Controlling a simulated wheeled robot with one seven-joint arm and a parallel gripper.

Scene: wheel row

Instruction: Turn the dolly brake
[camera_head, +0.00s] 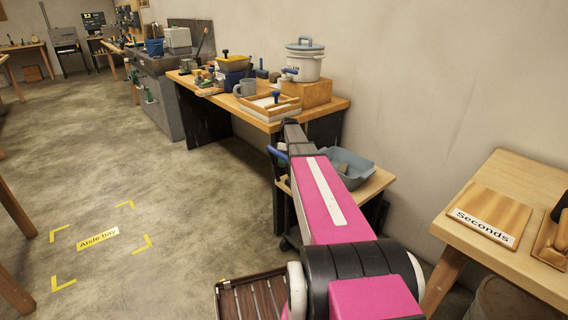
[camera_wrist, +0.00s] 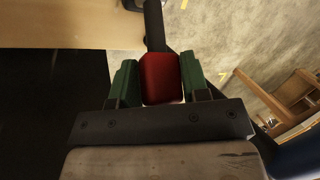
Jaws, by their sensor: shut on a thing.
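My gripper (camera_wrist: 160,80) has green fingers. In the wrist view they are closed on the two sides of a red block (camera_wrist: 162,77), which looks like the dolly brake's grip. A dark bar (camera_wrist: 153,25) runs up behind the red block. In the head view, the dolly (camera_head: 374,188) appears to be the low wooden-topped cart beside the bench, with a blue handle (camera_head: 277,153) at its left. My pink arm covers much of it. The brake and my gripper's fingers are hidden there.
A blue-grey bin (camera_head: 347,168) sits on the cart. The workbench (camera_head: 338,104) holds a pot, mug and trays. A table with a "Seconds" board (camera_head: 490,214) stands right. A slatted brown crate (camera_head: 245,298) is low in front.

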